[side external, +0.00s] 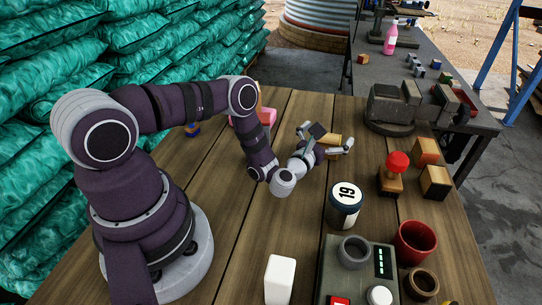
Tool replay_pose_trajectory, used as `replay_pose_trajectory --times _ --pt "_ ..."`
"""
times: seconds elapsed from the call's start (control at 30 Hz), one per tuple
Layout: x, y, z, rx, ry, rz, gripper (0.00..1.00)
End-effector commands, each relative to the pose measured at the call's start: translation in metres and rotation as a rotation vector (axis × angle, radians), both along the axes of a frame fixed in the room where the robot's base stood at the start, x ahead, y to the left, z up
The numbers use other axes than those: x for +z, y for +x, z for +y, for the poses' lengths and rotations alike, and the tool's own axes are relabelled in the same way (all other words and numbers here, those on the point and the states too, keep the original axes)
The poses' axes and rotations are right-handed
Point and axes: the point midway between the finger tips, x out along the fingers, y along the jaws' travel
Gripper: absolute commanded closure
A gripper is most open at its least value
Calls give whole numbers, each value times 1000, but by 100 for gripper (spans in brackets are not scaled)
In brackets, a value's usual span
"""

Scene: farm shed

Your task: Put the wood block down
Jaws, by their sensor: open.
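My gripper (326,137) is open, low over the middle of the wooden table, with its fingers spread and pointing away from my base. A tan wood block (333,141) shows at the fingers, partly hidden by them. I cannot tell whether it touches a finger or rests fully on the table. Two more wood-coloured blocks sit at the right: an orange-brown one (426,150) and a lighter one (435,182) in front of it.
A dark vise (392,107) stands at the far right. Bare planks lie left of my gripper.

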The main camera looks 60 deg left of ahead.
Motion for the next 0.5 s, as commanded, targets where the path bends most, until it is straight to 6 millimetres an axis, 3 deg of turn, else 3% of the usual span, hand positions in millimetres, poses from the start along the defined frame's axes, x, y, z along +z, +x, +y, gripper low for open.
replay_pose_trajectory --times 0.17,0.3,0.5 --pt "1 0 0 0 0 0 0" --pt "14 -1 -2 -5 1 0 0" --pt "12 -46 -23 -12 5 8 0"
